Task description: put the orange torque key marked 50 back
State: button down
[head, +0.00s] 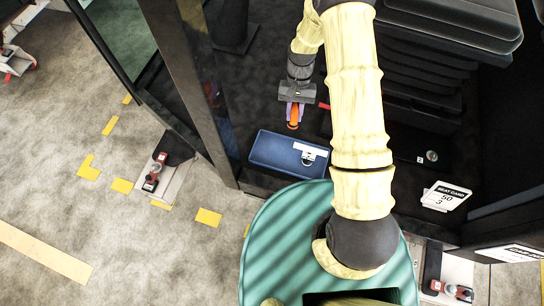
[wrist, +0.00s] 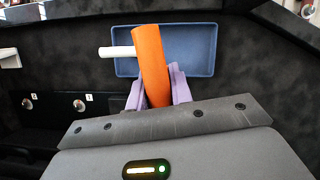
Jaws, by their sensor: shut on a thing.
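The orange torque key (wrist: 151,62) is a thick orange bar held between the purple fingers of my gripper (wrist: 158,88) in the wrist view. In the head view its orange end (head: 293,125) shows below my gripper (head: 292,108). A white bar (wrist: 117,51) meets its side in the wrist view; I cannot tell whether it is joined to it. No 50 is readable on the key. A shallow blue tray (head: 262,151) lies just below the key in the head view; it is behind the key in the wrist view (wrist: 200,67). The key looks apart from the tray.
A white seat card (head: 446,196) reading 50 and 3 stands at the right. Numbered tags and round metal pegs (wrist: 79,105) are on the dark panel at the left of the wrist view. Black stacked shapes (head: 430,70) and a dark door post (head: 185,90) flank my arm.

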jog(key=s+a+f+m+b, duration=0.2)
jog(key=a+f+b, duration=0.3)
jog(key=a+b, duration=0.2)
jog(key=shift+s+a+f+y+b, duration=0.15)
jog(key=shift+a+f+y+b, duration=0.25)
jog(key=shift+b, duration=0.5)
jog(key=shift+d+f+p, duration=0.1)
jog(key=shift+f+p, duration=0.3)
jog(key=shift+f, duration=2.55)
jog(key=shift+f+p, duration=0.35)
jog(key=shift+f, duration=1.75)
jog(key=shift+f, duration=0.1)
jog(key=c, duration=1.3)
grip_release()
jog(key=shift+o, duration=0.2)
